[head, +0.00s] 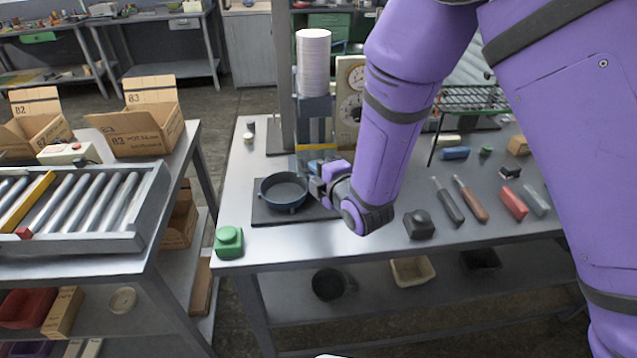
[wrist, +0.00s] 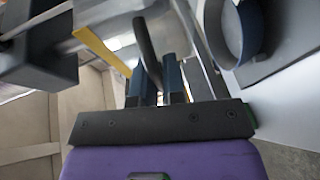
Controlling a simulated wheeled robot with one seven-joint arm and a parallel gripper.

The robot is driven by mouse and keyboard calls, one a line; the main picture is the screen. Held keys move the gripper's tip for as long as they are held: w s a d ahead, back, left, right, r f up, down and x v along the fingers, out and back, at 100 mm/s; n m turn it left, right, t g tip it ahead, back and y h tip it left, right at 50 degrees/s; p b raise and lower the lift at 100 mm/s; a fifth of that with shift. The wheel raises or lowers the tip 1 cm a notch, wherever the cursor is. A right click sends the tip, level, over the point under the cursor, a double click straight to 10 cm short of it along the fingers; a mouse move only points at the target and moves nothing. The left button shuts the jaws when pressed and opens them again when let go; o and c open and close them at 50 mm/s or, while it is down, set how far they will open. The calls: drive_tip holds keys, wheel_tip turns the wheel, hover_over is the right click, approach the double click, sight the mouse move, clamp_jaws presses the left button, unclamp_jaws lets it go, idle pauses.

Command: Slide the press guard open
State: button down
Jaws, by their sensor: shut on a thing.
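The press stands at the back of the bench, with a grey block (head: 315,108) under a tall pale stack and a yellow strip (head: 319,133) low on its front. My gripper (head: 313,180) is in front of it, just right of a dark round pan (head: 284,203). In the wrist view, my gripper (wrist: 161,80) has its two blue fingers closed around a dark upright bar (wrist: 147,42), which looks like the guard's handle. The yellow strip and a pale panel lie beside the bar. The guard's outline is hard to make out, and my arm hides part of the press in the head view.
The pan sits on a dark mat (head: 262,214); its rim shows at upper right in the wrist view. A green block (head: 229,243) stands at the bench's front left corner. A black block (head: 419,226) and several tools lie right of my arm. A roller conveyor (head: 85,208) is at left.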

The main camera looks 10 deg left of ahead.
sight(310, 150)
drive_tip(key=shift+r, duration=2)
drive_tip(key=c, duration=1.2)
unclamp_jaws()
drive_tip(key=shift+f, duration=0.1)
